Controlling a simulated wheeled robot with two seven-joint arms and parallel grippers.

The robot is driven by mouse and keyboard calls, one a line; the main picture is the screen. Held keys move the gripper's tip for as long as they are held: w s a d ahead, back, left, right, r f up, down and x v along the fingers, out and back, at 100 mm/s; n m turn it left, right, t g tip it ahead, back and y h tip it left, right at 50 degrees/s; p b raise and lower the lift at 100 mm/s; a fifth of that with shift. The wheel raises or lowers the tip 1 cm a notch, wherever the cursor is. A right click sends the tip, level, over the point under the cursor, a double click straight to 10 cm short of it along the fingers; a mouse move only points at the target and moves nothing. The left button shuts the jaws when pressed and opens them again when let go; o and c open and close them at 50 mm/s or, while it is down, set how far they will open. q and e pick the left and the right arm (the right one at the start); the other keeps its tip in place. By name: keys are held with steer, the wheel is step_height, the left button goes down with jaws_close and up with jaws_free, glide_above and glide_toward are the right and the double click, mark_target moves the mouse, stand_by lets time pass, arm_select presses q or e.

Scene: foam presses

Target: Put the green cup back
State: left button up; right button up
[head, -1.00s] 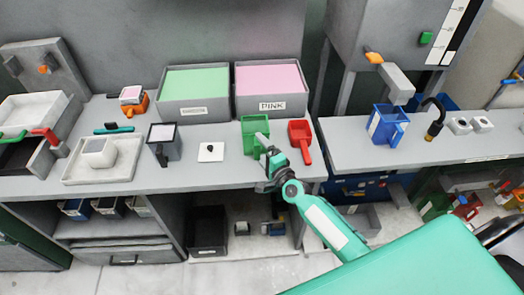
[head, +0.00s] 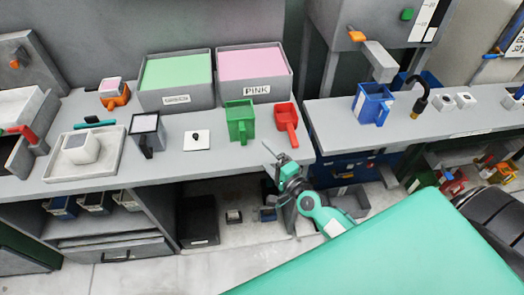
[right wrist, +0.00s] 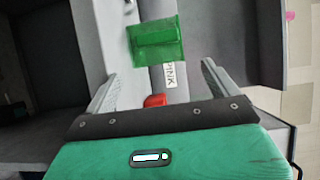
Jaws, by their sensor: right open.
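The green cup (head: 240,120) stands upright on the grey counter, in front of the bins and left of a red cup (head: 286,120). Its handle points toward the front edge. My right gripper (head: 272,155) is empty and open, at the counter's front edge, a little in front and to the right of the green cup, apart from it. In the right wrist view the green cup (right wrist: 157,40) shows beyond the two spread fingers, with part of the red cup (right wrist: 154,100) between them. My left gripper is not in view.
A green-filled bin (head: 176,101) and a pink-filled bin labelled PINK (head: 257,90) stand behind the cups. A white plate with a black knob (head: 196,140) lies left. A blue cup (head: 374,105) stands on the right counter, across a gap. Counter left of the green cup is partly clear.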

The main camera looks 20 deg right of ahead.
steer(key=shift+s, duration=0.4)
steer(key=s+f+n+g+h, duration=0.1)
steer(key=s+f+n+g, duration=0.3)
steer(key=f, duration=0.8)
steer(key=s+d+f+n+g, duration=0.15)
steer(key=s+f, duration=0.45)
steer(key=f, duration=0.6)
steer(key=s+f+n+g+h, duration=0.1)
steer(key=s+f+n+g, duration=0.25)
steer(key=f, duration=0.95)
steer(key=s+f+n+g, duration=0.2)
steer(key=s+f, duration=0.3)
steer(key=s, duration=0.5)
steer(key=s+f+n+g+h, duration=0.1)
steer(key=s+f+n+g, duration=0.2)
steer(key=s+f, duration=0.3)
steer(key=s+f+n+g, duration=0.2)
steer(key=s+f+n, duration=0.2)
steer(key=s, duration=1.1)
steer(key=shift+a+f+g, duration=0.25)
steer(key=shift+f+g, duration=0.05)
steer(key=shift+f, duration=0.5)
